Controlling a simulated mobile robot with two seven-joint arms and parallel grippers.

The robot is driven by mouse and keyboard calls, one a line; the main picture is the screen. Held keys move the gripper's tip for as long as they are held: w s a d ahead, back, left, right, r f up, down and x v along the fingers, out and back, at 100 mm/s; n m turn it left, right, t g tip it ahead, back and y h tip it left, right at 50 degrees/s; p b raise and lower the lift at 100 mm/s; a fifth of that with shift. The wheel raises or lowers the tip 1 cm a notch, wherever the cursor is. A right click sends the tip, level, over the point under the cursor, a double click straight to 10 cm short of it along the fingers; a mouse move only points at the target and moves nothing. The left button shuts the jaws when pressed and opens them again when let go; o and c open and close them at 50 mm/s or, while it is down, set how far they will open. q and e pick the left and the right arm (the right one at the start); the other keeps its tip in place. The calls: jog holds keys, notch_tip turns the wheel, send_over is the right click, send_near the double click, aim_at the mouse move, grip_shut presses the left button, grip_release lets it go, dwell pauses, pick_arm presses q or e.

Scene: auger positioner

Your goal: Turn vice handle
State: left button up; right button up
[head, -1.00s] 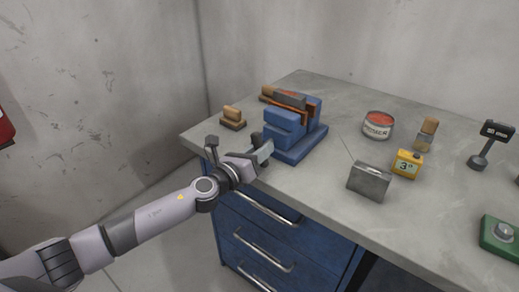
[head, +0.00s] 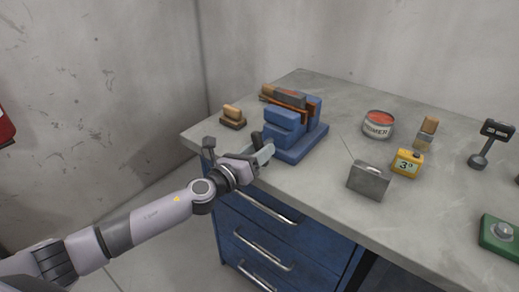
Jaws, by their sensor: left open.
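The blue vice (head: 291,130) stands on the workbench near its left end. A grey and orange-brown piece (head: 290,99) sits at its jaws. The vice handle (head: 257,139) seems to be the dark bar at the vice's front left, partly hidden by my gripper, and a dark knob (head: 209,143) shows to its left. My left gripper (head: 262,153) is open at the front of the vice, close to the handle. I cannot tell whether its fingers touch the handle. My right gripper is not in view.
The grey workbench (head: 330,184) has blue drawers with metal handles below. A wooden brush-like block (head: 232,116) is left of the vice. A tin (head: 378,124), a grey metal box (head: 368,181), a yellow gauge (head: 407,164) and a green device (head: 501,238) stand to the right.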

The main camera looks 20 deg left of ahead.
pick_arm(q)
jog(key=v, duration=0.6)
jog(key=shift+s, duration=0.1)
